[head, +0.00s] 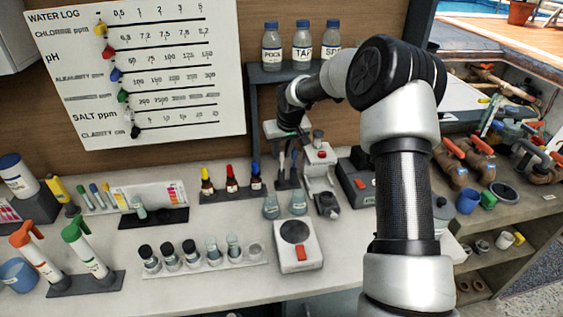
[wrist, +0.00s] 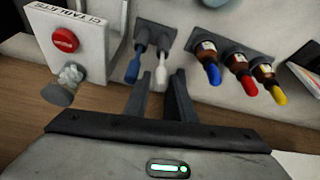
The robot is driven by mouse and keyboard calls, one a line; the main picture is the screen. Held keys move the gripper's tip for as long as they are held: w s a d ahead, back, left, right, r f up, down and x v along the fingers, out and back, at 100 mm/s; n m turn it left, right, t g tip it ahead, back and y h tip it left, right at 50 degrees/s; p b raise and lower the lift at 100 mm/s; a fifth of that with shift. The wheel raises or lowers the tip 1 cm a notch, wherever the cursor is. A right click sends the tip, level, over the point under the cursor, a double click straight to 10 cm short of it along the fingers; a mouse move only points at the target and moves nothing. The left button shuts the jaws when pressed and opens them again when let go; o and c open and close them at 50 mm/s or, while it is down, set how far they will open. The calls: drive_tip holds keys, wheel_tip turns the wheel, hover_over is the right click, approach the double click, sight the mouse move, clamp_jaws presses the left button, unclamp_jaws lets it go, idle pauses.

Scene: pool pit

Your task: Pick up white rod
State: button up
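The blue rod lies just left of the left finger. In the head view the rod holder (head: 287,182) stands at the back of the bench, with my gripper (head: 289,138) low over it. The rods are too small there to tell apart.
Three dropper bottles with red, yellow and blue caps (head: 231,181) stand left of the holder. A white dispenser with a red button (head: 319,157) stands close on the right. Flasks (head: 271,207) and a scale (head: 296,245) are in front. Shelf bottles (head: 302,45) stand behind.

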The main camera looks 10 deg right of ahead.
clamp_jaws()
wheel_tip(320, 180, up, 10)
drive_tip(key=shift+b, duration=0.3)
idle(0.3)
drive_tip(key=shift+c, duration=2.1)
unclamp_jaws()
clamp_jaws()
